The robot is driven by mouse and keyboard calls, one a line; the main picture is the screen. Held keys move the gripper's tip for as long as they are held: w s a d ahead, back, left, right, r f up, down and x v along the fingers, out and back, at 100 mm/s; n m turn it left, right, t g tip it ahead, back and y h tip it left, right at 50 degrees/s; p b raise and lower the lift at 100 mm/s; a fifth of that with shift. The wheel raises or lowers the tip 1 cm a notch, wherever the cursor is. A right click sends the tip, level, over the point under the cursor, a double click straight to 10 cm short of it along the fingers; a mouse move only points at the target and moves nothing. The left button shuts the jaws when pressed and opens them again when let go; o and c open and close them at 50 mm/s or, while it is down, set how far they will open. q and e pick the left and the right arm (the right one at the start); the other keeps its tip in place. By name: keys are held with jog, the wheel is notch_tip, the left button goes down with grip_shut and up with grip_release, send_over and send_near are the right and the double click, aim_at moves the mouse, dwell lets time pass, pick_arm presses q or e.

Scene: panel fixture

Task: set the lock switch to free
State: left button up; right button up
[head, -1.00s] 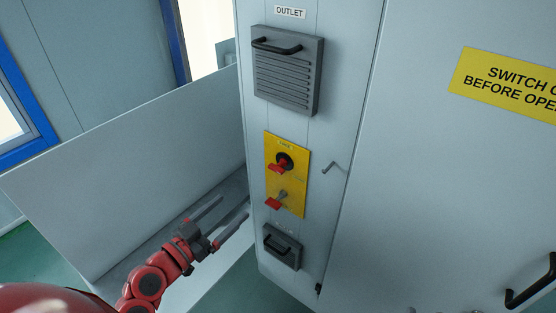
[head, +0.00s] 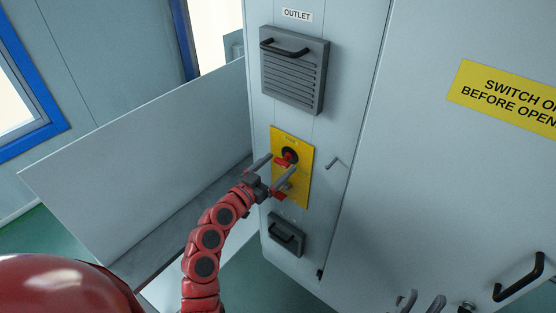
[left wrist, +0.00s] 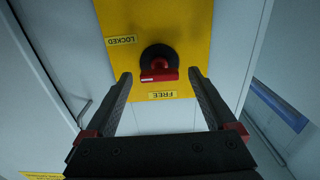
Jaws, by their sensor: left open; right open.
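The lock switch (head: 289,155) is a black round base with a red handle on a yellow plate on the cabinet's narrow face. In the left wrist view the red handle (left wrist: 159,75) lies between my fingertips, in line with them, with a gap on each side. A LOCKED label (left wrist: 121,40) is left of it and an upside-down FREE label (left wrist: 162,95) below it. I cannot tell which label the handle points at. My left gripper (head: 282,162) is open and empty, close in front of the plate. My right gripper (head: 421,299) is open at the bottom edge.
A vent with a handle (head: 292,70) is above, a black-handled box (head: 286,236) below. A small hook (head: 333,163) is to the right. A grey panel (head: 140,170) stands left.

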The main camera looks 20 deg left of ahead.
pick_arm(q)
jog(key=shift+w+d, duration=0.1)
jog(key=shift+w, duration=0.15)
jog(key=c, duration=1.4)
